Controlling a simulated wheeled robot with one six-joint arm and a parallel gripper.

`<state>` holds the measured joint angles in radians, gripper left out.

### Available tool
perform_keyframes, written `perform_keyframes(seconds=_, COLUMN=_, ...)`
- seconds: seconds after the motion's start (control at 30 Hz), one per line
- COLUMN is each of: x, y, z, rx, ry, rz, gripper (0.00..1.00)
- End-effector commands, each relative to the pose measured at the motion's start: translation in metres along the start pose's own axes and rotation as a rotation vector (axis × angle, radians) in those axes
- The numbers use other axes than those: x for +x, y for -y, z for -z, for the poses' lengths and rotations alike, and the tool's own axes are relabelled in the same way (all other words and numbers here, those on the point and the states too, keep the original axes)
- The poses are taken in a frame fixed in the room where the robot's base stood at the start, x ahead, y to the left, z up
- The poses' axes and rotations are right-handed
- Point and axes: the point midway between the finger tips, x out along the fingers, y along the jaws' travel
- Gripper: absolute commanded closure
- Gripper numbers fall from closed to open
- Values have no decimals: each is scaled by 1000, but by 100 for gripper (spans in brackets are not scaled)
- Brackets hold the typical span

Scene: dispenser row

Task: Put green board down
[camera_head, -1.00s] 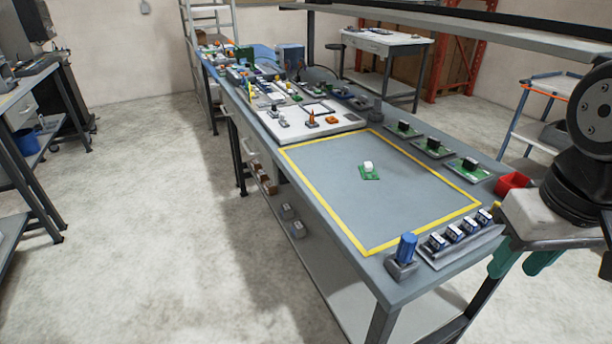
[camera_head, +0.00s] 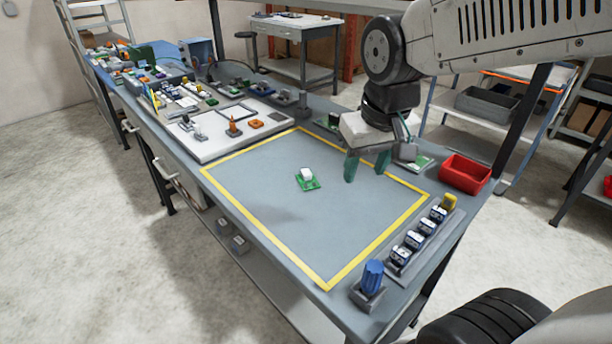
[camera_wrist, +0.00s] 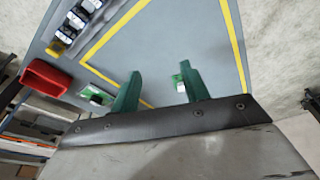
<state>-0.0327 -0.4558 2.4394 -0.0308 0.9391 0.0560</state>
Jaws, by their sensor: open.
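A small green board (camera_head: 312,184) with a white block (camera_head: 306,173) on it lies on the grey bench top, inside the yellow taped rectangle (camera_head: 243,206). The board also shows in the wrist view (camera_wrist: 176,80), partly covered by a green finger. My gripper (camera_head: 367,166) has two green fingers, is open and holds nothing. It hangs above the right part of the rectangle, right of the board and apart from it. Another green board (camera_head: 421,162) sits on a holder beside my gripper. It also shows in the wrist view (camera_wrist: 94,96).
A red bin (camera_head: 465,174) stands at the bench's right edge. A grey rack (camera_head: 425,246) of several dark and white parts and a blue knob (camera_head: 372,277) line the near edge. A white panel (camera_head: 205,145) lies further back. The rectangle is otherwise clear.

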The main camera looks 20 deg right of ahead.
Motion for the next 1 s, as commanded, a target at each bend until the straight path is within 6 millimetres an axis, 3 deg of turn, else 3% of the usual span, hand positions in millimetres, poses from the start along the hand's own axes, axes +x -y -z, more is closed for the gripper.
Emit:
perform_keyframes(seconds=0.03, x=13, y=4, z=21, rx=-3, ry=-9, rz=0, gripper=55)
perform_keyframes(seconds=0.2, x=55, y=16, z=89, rx=-4, ry=-78, rz=3, gripper=55)
perform_keyframes(seconds=0.4, x=100, y=29, z=141, rx=-5, ry=-141, rz=12, gripper=55)
perform_keyframes(seconds=0.6, x=122, y=35, z=162, rx=-6, ry=-170, rz=18, gripper=55)
perform_keyframes(seconds=1.0, x=167, y=31, z=174, rx=-5, ry=-170, rz=19, gripper=55)
